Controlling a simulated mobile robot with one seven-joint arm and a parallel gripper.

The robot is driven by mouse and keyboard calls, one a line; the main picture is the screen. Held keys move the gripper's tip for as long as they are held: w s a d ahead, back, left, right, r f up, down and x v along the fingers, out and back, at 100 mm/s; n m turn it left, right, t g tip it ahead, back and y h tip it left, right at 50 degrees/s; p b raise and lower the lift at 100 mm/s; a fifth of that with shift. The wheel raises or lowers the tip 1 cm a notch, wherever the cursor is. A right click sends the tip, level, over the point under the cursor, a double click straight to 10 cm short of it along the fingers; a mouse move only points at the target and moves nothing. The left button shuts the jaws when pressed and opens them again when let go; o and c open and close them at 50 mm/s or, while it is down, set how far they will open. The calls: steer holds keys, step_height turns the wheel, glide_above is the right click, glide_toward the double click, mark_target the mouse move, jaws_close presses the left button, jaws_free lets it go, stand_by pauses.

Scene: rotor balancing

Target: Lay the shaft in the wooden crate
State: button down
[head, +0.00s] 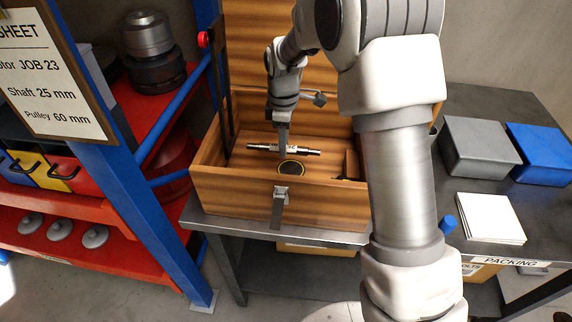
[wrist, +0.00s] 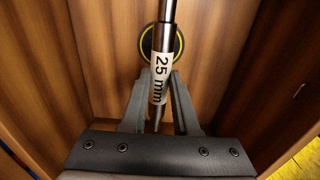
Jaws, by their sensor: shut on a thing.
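The shaft (head: 304,151) is a slim steel bar with dark ends and a white label. In the wrist view the shaft (wrist: 166,14) carries the label "25 mm". My gripper (head: 283,150) points down and is shut on the shaft near its middle. The fingers also show on both sides of it in the wrist view (wrist: 159,84). The wooden crate (head: 235,199) stands open on a metal bench, its lid raised behind. The shaft lies level across the crate's opening, inside its walls as seen from the head. Its gap to the floor cannot be told.
A black disc with a yellow ring (head: 291,168) is on the crate floor, partly behind the shaft in the wrist view (wrist: 148,42). A wooden divider (head: 352,164) is at the crate's right. Grey (head: 480,145) and blue (head: 540,150) bins stand right on the bench.

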mark_target(284, 169)
steer(key=shift+f, duration=3)
steer(key=shift+f+b, duration=0.2)
steer(key=shift+b, duration=0.15)
steer(key=c, duration=0.7)
jaws_free()
steer(key=shift+o, duration=0.2)
steer(key=shift+r, duration=0.1)
